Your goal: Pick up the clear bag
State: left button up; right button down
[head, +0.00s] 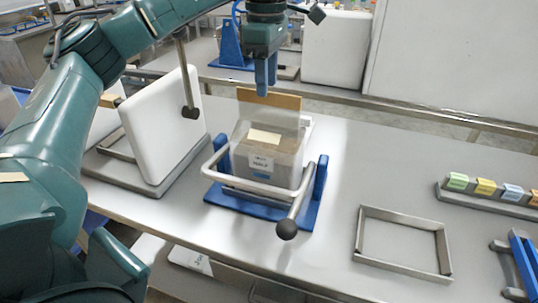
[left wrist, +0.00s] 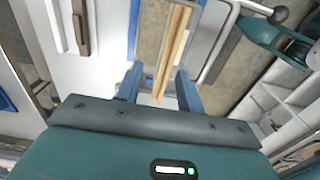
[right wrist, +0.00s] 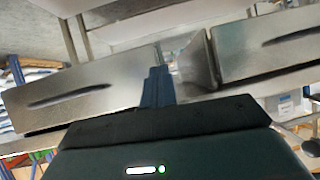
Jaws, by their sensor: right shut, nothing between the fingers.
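The clear bag (head: 268,150) stands upright inside a blue stand with a grey bar frame (head: 222,187). It has a tan top strip (head: 268,98) and a white label, with brownish contents. My left gripper (head: 265,85) points down just above the strip. In the left wrist view, the left gripper (left wrist: 159,85) is open, with its fingers apart on either side of the strip (left wrist: 170,55); I cannot tell whether they touch it. My right gripper (right wrist: 158,88) is shut and empty in the right wrist view, in front of grey metal panels.
A white board (head: 165,130) stands on a grey base left of the bag. A lever with a black knob (head: 286,229) juts toward the front. An empty metal frame (head: 403,242) lies to the right, and a rail with coloured blocks (head: 486,187) beyond it. The table between is clear.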

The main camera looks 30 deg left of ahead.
aim_at(269, 97)
pick_arm(q)
jog(key=f, duration=0.5)
jog(key=shift+s+d+f+p, duration=0.25)
jog(key=shift+d+f+p, duration=0.05)
jog(key=shift+d+f, duration=0.05)
grip_shut()
jog(key=shift+r, duration=0.2)
dwell(0.3)
